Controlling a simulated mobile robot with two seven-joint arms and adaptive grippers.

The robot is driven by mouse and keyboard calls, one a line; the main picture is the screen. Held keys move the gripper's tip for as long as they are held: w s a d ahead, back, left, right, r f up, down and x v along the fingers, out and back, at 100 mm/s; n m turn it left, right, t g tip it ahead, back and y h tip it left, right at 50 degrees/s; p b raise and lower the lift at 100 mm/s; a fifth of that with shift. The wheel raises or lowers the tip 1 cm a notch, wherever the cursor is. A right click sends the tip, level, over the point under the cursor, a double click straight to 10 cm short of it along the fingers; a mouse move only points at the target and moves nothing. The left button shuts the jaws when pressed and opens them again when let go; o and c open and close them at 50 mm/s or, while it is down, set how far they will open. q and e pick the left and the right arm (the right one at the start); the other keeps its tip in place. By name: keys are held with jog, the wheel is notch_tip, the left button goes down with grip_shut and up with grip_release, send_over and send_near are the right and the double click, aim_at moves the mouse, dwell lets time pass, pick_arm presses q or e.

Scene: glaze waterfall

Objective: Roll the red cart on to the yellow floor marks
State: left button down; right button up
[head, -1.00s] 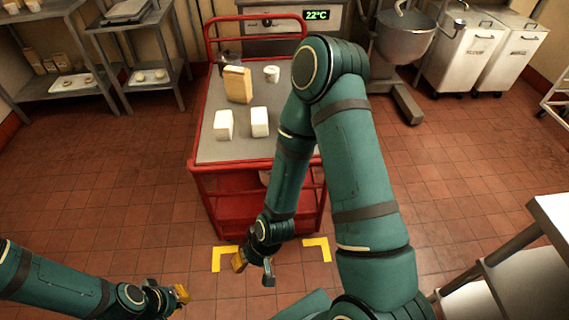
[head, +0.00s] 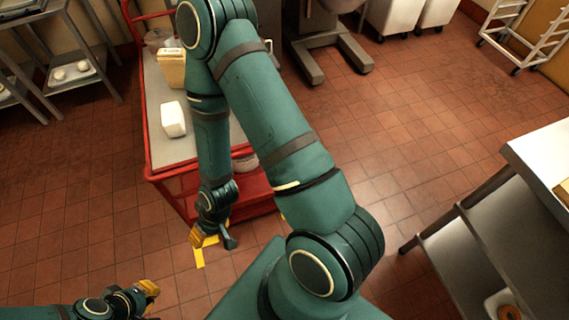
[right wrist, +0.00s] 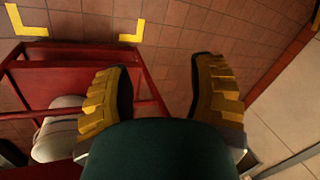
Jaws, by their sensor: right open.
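The red cart (head: 149,140) stands ahead, left of centre in the head view, partly hidden by my right arm. Its grey top carries a white block and a tan block. Its red frame (right wrist: 80,50) also shows in the right wrist view. Yellow floor marks (head: 199,259) lie at the cart's near end; corner marks show in the right wrist view (right wrist: 133,33). My right gripper (head: 213,238) is low by the cart's near end, its fingers (right wrist: 160,88) open with nothing between them. My left gripper (head: 145,292) is at the lower left, apart from the cart; its jaw opening is unclear.
A metal shelf rack (head: 72,52) stands at the left. A mixer base (head: 330,55) and white bins (head: 403,14) are at the back. A white-topped table (head: 545,160) is at the right. Tiled floor is clear between cart and table.

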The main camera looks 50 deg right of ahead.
jog(key=d+f+n+t+h+p, duration=0.1)
jog(key=d+f+n+h, duration=0.1)
jog(key=d+f, duration=0.45)
jog(key=d+f+n+h+p, duration=0.1)
jog(key=d+f+h+p, duration=0.15)
jog(key=d, duration=0.75)
jog(key=w+d+n+t+h+p, duration=0.1)
jog(key=d+n+t+h, duration=0.2)
jog(key=d+n, duration=0.7)
jog(key=d, duration=0.7)
jog(key=shift+d+f+p, duration=0.15)
jog(key=shift+d+p, duration=0.2)
jog(key=shift+d, duration=0.05)
jog(key=b+x, duration=0.3)
jog(key=x, duration=0.9)
jog(key=shift+f, duration=0.15)
jog(key=shift+b+x, duration=0.4)
jog(key=shift+x, duration=0.4)
